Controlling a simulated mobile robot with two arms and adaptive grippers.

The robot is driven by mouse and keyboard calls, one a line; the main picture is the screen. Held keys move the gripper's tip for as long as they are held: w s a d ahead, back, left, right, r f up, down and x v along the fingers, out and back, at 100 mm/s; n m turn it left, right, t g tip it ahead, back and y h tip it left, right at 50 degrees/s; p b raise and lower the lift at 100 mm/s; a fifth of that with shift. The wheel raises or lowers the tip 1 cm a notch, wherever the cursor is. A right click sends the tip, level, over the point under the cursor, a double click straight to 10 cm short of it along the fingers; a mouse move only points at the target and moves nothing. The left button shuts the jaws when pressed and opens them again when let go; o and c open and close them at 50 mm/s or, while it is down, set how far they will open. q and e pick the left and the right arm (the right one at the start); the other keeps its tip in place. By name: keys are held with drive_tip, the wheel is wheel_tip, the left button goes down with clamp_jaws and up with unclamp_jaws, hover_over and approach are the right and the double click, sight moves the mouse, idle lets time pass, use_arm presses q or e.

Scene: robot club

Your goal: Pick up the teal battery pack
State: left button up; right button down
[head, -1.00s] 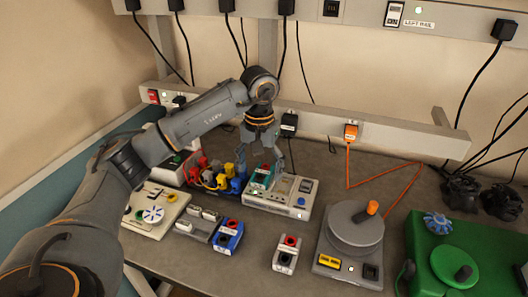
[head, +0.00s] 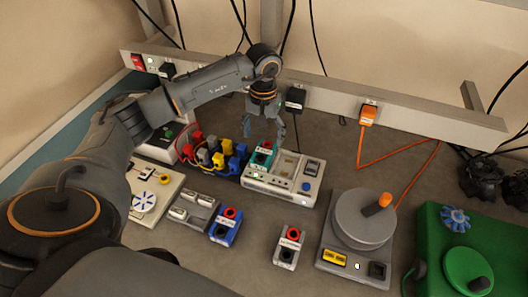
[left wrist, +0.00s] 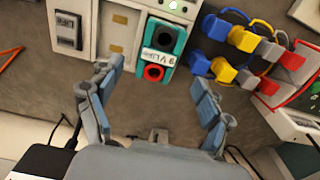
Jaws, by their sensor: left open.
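The teal battery pack (head: 262,157) sits in the left bay of a pale charger box (head: 290,205), with a red-ringed socket on its top. In the left wrist view the pack (left wrist: 174,42) lies beyond my fingers, roughly between their tips from side to side, with its label and red ring facing me. My left gripper (head: 266,138) is open and empty, above and behind the pack in the head view; its two fingers (left wrist: 155,82) are spread wide and apart from the pack. My right gripper is not in view.
A blue pack (head: 226,227) and a grey pack (head: 289,246) stand in front. Red, yellow and blue clips with cables (head: 222,155) crowd the charger's left side. A turntable device (head: 362,222) stands to the right. A wall rail (head: 420,113) with plugs runs behind.

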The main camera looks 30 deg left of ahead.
sight(264, 151)
use_arm(q)
drive_tip(key=shift+w+a+f, duration=0.1)
drive_tip(key=shift+f, duration=0.5)
drive_tip(key=f+p, duration=0.3)
drive_tip(key=f, duration=0.1)
drive_tip(key=shift+d, duration=0.2)
drive_tip(key=shift+a+f, duration=0.1)
drive_tip(key=shift+f, duration=0.35)
drive_tip(key=c, duration=1.3)
drive_tip(key=shift+r, duration=0.1)
drive_tip(key=shift+c, duration=1.2)
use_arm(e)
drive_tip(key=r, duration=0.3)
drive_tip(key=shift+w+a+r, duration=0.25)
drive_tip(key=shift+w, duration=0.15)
